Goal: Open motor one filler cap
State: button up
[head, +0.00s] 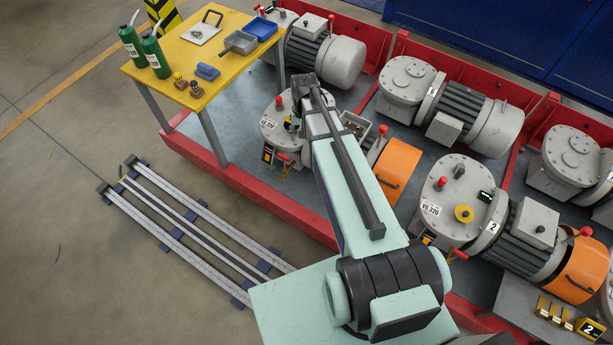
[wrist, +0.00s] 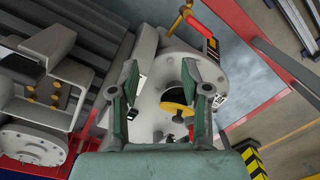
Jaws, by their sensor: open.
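Motor one's grey gearbox housing (head: 272,135) stands left of my arm in the head view, with a label on its round top. My arm hides part of it, and its filler cap is hidden there. In the wrist view the yellow filler cap (wrist: 175,109) shows on the housing (wrist: 150,98), nearer the right finger. My gripper (wrist: 160,82) is open, with a finger on either side of the picture and nothing held. I cannot tell how far the fingertips are above the cap. In the head view my gripper (head: 299,112) is over motor one.
Motor two's housing (head: 451,190), with its own yellow cap (head: 464,213), stands to the right. A red-handled valve (wrist: 187,12) rises beside the housing. Red frame rails (head: 290,212) edge the platform.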

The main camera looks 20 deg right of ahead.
jog(key=s+a+f+n+g+p, duration=0.1)
jog(key=s+a+f+g+p, duration=0.1)
jog(key=s+f, duration=0.6)
jog(key=s+a, duration=0.1)
jog(key=s, duration=0.3)
jog(key=shift+s+n, duration=0.4)
